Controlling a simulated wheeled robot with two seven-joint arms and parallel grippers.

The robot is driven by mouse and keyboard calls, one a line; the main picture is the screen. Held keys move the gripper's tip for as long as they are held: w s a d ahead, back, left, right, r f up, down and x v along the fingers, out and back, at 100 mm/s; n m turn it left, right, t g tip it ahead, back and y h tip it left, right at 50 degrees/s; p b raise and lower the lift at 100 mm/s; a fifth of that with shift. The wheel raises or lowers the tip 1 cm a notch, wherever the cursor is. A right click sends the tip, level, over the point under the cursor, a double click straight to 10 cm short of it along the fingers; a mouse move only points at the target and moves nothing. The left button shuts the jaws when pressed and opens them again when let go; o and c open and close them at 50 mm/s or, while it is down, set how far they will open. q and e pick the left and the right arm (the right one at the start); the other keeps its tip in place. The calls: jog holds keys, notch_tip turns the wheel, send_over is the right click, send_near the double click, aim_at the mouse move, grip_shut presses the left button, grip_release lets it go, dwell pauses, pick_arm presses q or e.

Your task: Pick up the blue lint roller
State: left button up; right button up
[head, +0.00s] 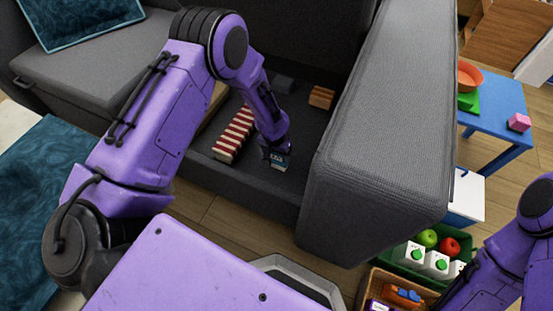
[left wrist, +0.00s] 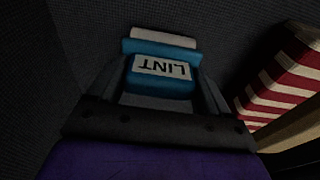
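The blue lint roller (head: 279,161) is in the dark recessed part of the grey sofa, near its front edge. In the left wrist view the lint roller (left wrist: 160,68) shows its blue body, a white "LINT" label and a pale far end. My left gripper (head: 274,153) reaches down onto it from above. In the left wrist view the fingers of my left gripper (left wrist: 162,85) lie along both sides of the roller, very close to it. I cannot tell if they press on it. My right arm shows at the lower right; its gripper is out of view.
A red-and-white striped object (head: 234,135) lies left of the roller. The thick sofa arm (head: 385,120) rises on the right. A blue table (head: 495,110) stands beyond.

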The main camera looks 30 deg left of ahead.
pick_arm(q)
jog(key=shift+c, duration=0.4)
jog(key=shift+r, duration=0.3)
notch_tip(320, 180, up, 3)
jog(key=shift+w+f+p, duration=0.1)
jog(key=shift+p, duration=0.9)
jog(key=s+d+r+p, duration=0.2)
jog(key=s+r, duration=0.2)
jog(key=s, duration=0.2)
jog(key=s+d+r+p, duration=0.3)
jog(key=s+r, duration=0.2)
jog(key=s, duration=0.2)
jog(key=shift+s+r, duration=0.15)
jog(key=shift+r, duration=0.15)
